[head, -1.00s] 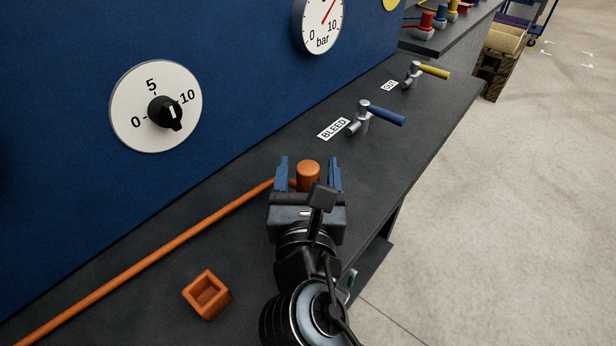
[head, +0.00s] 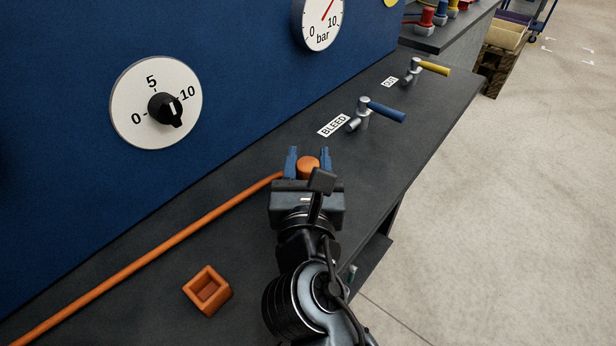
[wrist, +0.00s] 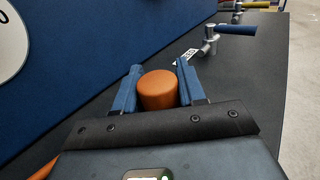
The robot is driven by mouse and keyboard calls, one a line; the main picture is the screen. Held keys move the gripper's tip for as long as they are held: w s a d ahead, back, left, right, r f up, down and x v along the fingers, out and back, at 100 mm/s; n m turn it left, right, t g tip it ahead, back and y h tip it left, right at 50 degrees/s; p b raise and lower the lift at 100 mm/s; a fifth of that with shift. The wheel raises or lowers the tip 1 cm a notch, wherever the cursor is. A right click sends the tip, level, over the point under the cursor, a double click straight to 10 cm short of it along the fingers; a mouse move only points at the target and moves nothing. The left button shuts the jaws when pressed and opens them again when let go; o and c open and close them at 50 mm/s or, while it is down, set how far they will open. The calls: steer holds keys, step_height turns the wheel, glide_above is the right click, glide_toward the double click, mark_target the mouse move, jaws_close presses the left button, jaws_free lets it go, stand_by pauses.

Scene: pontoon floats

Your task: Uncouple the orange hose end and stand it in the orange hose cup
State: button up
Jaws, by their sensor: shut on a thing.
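The orange hose end (head: 309,165) is a short rounded cylinder on the dark bench, and it also shows in the wrist view (wrist: 157,90). The orange hose (head: 150,257) runs from it along the bench to the lower left. My gripper (head: 308,163) has its blue fingers closed on both sides of the hose end; they also show in the wrist view (wrist: 160,86). The lower part of the hose end and whatever it sits on are hidden by my gripper. The orange hose cup (head: 208,291), square and open-topped, stands empty on the bench, nearer and to the left.
A blue bleed lever (head: 383,111) and a yellow lever (head: 431,68) stand further along the bench. A blue panel with a dial knob (head: 165,109) and a pressure gauge (head: 322,22) rises on the left. The bench between hose and cup looks clear.

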steer(key=shift+r, duration=0.2)
steer(key=shift+c, duration=0.2)
step_height(320, 180, up, 4)
steer(key=shift+r+p, duration=0.2)
steer(key=shift+p, duration=0.25)
steer(key=s+d+r+p, duration=0.2)
steer(key=d+r+p, duration=0.3)
steer(key=d+r, duration=0.6)
steer(key=shift+s+d+r, duration=0.15)
steer(key=shift+d+r, duration=0.1)
steer(key=shift+r, duration=0.3)
stand_by(0.5)
stand_by(1.5)
